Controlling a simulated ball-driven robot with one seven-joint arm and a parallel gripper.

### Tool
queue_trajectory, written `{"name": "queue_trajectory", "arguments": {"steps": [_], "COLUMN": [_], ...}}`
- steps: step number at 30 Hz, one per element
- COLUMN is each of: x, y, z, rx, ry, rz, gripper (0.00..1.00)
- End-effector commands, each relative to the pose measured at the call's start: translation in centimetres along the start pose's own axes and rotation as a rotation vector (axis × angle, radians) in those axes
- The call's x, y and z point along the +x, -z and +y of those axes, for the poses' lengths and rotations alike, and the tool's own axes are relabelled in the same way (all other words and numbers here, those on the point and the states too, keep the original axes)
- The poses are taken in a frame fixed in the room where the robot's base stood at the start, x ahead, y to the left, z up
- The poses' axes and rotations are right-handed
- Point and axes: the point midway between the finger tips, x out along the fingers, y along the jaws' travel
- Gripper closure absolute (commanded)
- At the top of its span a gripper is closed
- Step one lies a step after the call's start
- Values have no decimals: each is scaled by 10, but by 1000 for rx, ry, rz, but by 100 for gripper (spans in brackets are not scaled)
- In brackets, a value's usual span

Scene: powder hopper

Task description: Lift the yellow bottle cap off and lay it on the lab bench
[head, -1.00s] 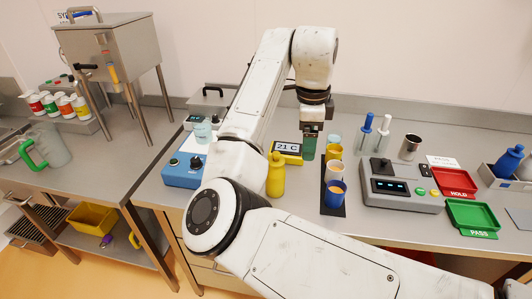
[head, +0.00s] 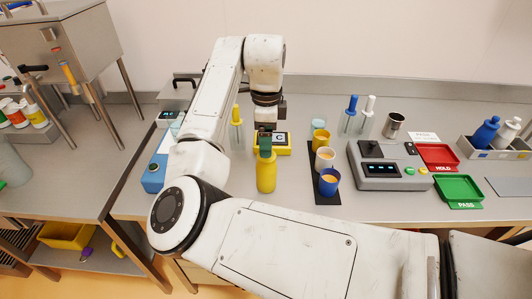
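The yellow bottle (head: 266,177) stands upright on the lab bench (head: 225,198), left of the row of cups.
A black strip with several cups (head: 329,182) stands just right of the bottle. A yellow display (head: 279,143) is behind. A grey instrument (head: 385,172), a red tray (head: 439,157) and a green tray (head: 458,190) lie further right. The bench in front of the bottle is clear.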

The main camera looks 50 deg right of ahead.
Motion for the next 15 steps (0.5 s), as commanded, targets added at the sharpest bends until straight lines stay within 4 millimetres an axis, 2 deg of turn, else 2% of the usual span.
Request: {"name": "queue_trajectory", "arguments": {"steps": [7, 15], "x": [34, 43], "y": [1, 0], "z": [0, 0], "rx": [-2, -1], "ry": [-3, -1], "rz": [2, 1], "gripper": [18, 18]}}
